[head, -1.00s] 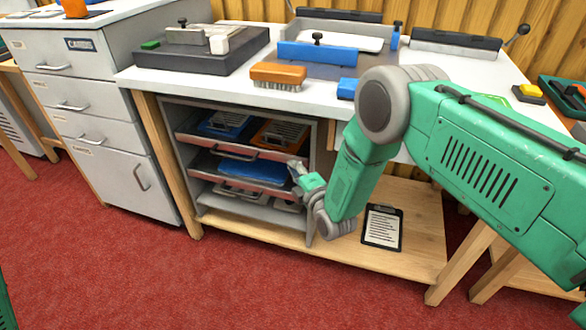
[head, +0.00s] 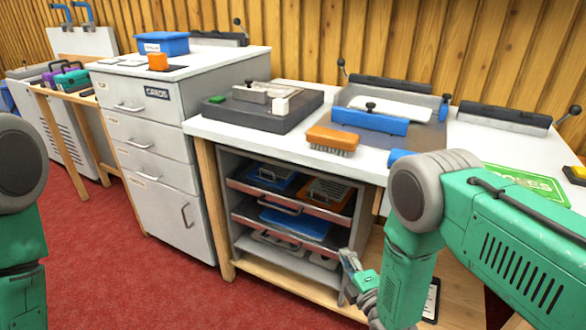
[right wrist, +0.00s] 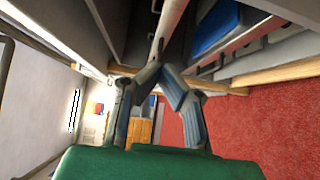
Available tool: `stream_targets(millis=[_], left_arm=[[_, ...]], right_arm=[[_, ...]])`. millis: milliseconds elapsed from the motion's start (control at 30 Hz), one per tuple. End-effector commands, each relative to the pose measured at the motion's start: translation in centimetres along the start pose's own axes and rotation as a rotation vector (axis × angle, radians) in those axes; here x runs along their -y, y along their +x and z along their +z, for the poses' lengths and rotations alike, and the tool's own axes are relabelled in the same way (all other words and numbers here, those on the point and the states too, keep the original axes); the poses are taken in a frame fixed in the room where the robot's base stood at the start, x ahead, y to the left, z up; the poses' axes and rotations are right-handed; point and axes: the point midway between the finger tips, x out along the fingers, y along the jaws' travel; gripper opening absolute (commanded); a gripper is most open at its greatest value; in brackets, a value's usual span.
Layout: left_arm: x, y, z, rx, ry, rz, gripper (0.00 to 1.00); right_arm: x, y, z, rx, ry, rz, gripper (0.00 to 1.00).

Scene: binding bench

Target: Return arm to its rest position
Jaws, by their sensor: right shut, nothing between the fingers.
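My right arm is green with grey joints and reaches down in front of the bench at the right of the head view. Its gripper (head: 348,262) is beside the right front edge of the open rack (head: 225,190) under the bench. In the right wrist view the right gripper's fingers (right wrist: 162,72) meet at their tips, shut and empty, close to a grey rail. My left arm shows at the left edge of the head view, hanging down. Its gripper is out of the frame.
The rack holds trays with blue and orange items. On the white bench top (head: 290,145) are an orange brush (head: 332,138), a blue-barred press (head: 370,121) and a dark block (head: 262,107). A grey drawer cabinet (head: 150,150) stands left. Red carpet (head: 120,270) is open in front.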

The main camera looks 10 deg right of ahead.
Motion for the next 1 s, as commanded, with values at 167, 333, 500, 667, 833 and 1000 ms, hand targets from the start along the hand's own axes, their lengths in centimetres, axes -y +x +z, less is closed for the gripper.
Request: stream_targets(millis=[167, 333, 500, 667, 833, 1000], left_arm=[[0.0, -1.2, -0.1, 0.0, 0.001, 0.0, 0.0], [0.0, -3.7, -0.2, 0.0, 0.001, 0.001, 0.0], [0.0, -6.0, -0.3, -0.001, 0.001, 0.001, 0.0], [0.0, -7.2, -0.4, 0.0, 0.001, 0.0, 0.0], [0.0, -7.6, -0.4, 0.0, 0.0, 0.0, 0.0], [0.0, -7.5, -0.4, 0.0, 0.001, 0.0, 0.0]], right_arm=[[1.2, -2.3, 0.8, 0.03, 0.175, -0.169, 0.0], [3.3, -10.1, 1.3, 0.223, 0.598, -0.561, 0.0], [3.0, -21.8, 1.2, 0.634, 1.009, -0.902, 0.0], [0.9, -30.6, 0.8, 1.011, 1.22, -1.052, 0.0], [-0.5, -35.0, 0.5, 1.221, 1.299, -1.095, 0.0], [-0.6, -35.7, 0.6, 1.258, 1.312, -1.1, 0.0]])
